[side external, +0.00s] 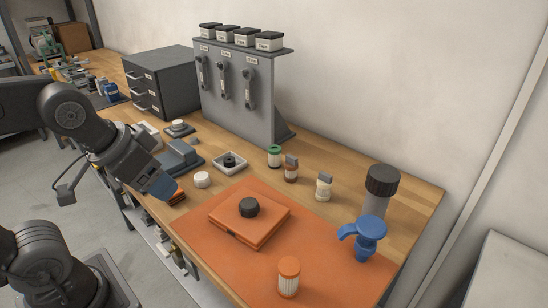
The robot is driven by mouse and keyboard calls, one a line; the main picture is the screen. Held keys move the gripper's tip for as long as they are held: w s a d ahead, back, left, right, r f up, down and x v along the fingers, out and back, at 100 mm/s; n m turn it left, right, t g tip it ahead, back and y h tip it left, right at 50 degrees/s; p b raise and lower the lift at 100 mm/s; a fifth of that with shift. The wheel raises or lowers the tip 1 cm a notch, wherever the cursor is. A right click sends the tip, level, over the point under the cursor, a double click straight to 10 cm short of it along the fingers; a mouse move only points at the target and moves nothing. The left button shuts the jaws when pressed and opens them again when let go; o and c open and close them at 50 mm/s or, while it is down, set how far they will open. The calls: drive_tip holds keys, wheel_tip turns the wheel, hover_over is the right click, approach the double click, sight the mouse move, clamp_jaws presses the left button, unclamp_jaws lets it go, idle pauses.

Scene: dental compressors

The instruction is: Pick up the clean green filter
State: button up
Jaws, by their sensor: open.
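A small cylinder with a green top and a pale body (274,157) stands upright on the wooden bench, behind the orange mat. It is the only clearly green-topped piece near me and looks like the green filter; whether it is clean is too small to tell. My gripper (167,192) is at the left, low over the bench's front edge, well to the left of the green-topped piece and apart from it. My gripper is open, and I see nothing held in it. The fingertips are small and partly hidden by the blue-grey gripper body.
The orange mat (338,262) carries an orange block (229,222), an orange-capped cylinder (289,278) and a blue fitting (369,233). A grey panel (225,99) rises behind.

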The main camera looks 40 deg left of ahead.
drive_tip(key=shift+o, duration=0.6)
drive_tip(key=w+a+r+n, duration=0.2)
drive_tip(key=w+r, duration=0.2)
drive_tip(key=w, duration=0.8)
drive_tip(key=n+g+y, duration=0.2)
drive_tip(key=n, duration=0.2)
hover_over(274, 149)
drive_tip(key=s+d, duration=0.3)
drive_tip(key=s, duration=0.3)
wheel_tip(274, 149, down, 10)
drive_tip(key=shift+n, duration=0.3)
drive_tip(key=x, duration=0.7)
drive_tip(key=w+x, duration=0.1)
drive_tip(key=x, duration=0.2)
drive_tip(key=shift+w+a, duration=0.2)
drive_tip(key=shift+a, duration=0.1)
drive_tip(key=shift+y, duration=0.3)
drive_tip(key=shift+d+x, duration=0.1)
drive_tip(key=shift+x, duration=1.45)
drive_tip(key=shift+d+x, duration=0.15)
drive_tip(key=shift+x, duration=1.35)
drive_tip(key=shift+w, duration=0.1)
